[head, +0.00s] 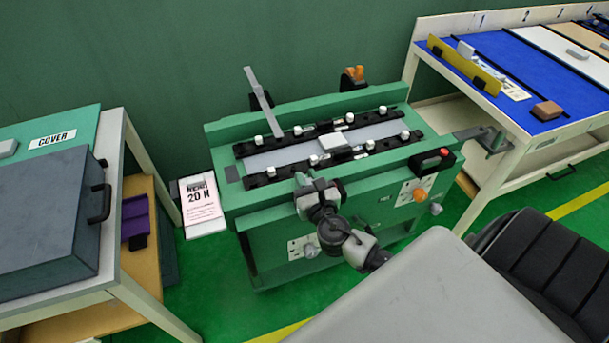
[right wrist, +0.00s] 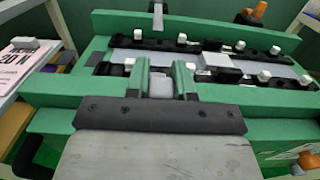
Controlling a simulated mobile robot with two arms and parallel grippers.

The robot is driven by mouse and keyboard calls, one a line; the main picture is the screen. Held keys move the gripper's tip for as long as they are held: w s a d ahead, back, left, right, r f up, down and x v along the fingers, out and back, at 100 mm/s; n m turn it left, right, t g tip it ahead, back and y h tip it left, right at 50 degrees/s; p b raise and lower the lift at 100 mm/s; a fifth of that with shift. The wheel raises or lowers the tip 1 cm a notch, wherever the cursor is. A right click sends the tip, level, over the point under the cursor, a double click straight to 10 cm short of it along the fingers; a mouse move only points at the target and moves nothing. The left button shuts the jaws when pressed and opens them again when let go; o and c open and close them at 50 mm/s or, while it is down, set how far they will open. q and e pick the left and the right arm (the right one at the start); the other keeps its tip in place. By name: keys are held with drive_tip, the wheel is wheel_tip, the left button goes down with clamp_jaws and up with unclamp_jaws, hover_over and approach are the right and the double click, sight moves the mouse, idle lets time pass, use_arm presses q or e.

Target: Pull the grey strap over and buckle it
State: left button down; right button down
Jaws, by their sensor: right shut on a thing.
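The grey strap (head: 262,101) is a long narrow strip at the back left of the green fixture (head: 222,134). It slants past a black bracket, and its lower end reaches the rear black rail. It also shows at the top of the right wrist view (right wrist: 158,16), apart from my fingers. My right gripper (head: 307,184) is at the fixture's front edge, left of centre. In the right wrist view its fingers (right wrist: 164,82) are shut on a small pale grey piece (right wrist: 160,87). I cannot tell whether this piece is part of a buckle. My left gripper is out of view.
Black rails with several white knobs flank a grey strip on the fixture. A black handle with a red button (head: 443,153) is at its front right. A table with a dark case (head: 45,215) stands left; a blue-topped table (head: 518,82) stands right.

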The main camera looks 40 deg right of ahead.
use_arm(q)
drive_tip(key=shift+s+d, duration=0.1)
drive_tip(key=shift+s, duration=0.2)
use_arm(e)
drive_tip(key=shift+s+a+f, duration=0.15)
drive_tip(key=shift+s+f, duration=0.1)
drive_tip(key=shift+f, duration=0.05)
drive_tip(key=c, duration=1.2)
unclamp_jaws()
drive_tip(key=shift+c, duration=0.2)
drive_tip(key=shift+o, duration=1.3)
drive_tip(key=shift+s+r, duration=0.3)
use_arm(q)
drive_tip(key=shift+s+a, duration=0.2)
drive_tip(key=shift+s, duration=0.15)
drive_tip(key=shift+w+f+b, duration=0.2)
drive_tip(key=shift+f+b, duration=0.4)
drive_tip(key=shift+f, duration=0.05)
use_arm(e)
drive_tip(key=v, duration=1)
drive_tip(key=shift+s, duration=0.25)
